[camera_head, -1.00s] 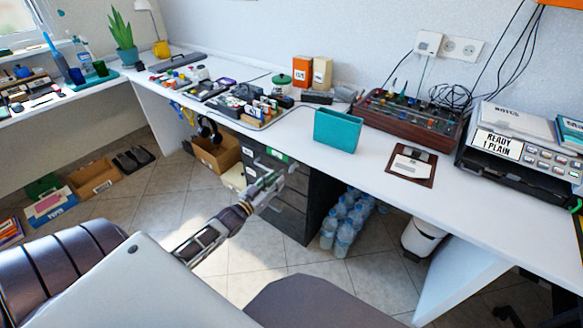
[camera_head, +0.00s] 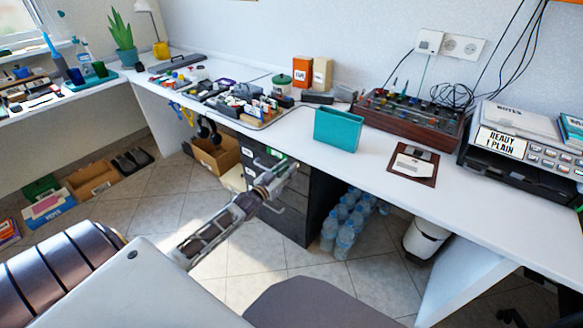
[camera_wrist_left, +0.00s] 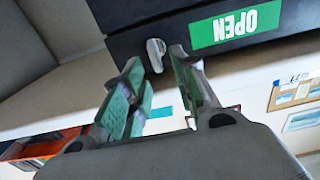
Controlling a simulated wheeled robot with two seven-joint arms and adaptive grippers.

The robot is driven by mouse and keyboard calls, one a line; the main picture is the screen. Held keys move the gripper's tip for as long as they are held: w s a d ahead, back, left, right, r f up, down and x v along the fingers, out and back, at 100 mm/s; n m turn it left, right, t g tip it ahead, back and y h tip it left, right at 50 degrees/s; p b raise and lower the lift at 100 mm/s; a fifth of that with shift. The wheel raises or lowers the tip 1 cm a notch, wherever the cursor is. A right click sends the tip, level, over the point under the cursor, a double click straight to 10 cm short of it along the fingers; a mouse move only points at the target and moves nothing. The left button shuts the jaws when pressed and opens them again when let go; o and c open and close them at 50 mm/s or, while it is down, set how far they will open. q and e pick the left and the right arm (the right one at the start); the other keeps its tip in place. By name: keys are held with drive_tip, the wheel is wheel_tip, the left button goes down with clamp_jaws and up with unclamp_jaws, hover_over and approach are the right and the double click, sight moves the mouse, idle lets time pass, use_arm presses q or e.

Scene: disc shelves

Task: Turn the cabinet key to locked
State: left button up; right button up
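The dark drawer cabinet (camera_head: 294,222) stands under the desk in the head view. In the left wrist view its dark front (camera_wrist_left: 130,14) carries a green label (camera_wrist_left: 236,25) reading OPEN, upside down in this picture. A small metallic key (camera_wrist_left: 156,55) sticks out beside the label. My left gripper (camera_wrist_left: 157,62) is open, with green-padded fingers on either side of the key and a gap visible around it. In the head view my left gripper (camera_head: 281,180) is in front of the cabinet's upper part and hides some of it. My right gripper is not in view.
The white desk top (camera_head: 270,142) overhangs the cabinet. Several water bottles (camera_head: 344,225) stand right of the cabinet, and a cardboard box (camera_head: 215,152) is to its left. A teal holder (camera_head: 338,129) stands on the desk above. The tiled floor in front is open.

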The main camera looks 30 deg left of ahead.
use_arm(q)
drive_tip(key=shift+w+d+b, duration=0.1)
drive_tip(key=shift+w+b, duration=0.25)
drive_tip(key=shift+w, duration=1.1)
clamp_jaws()
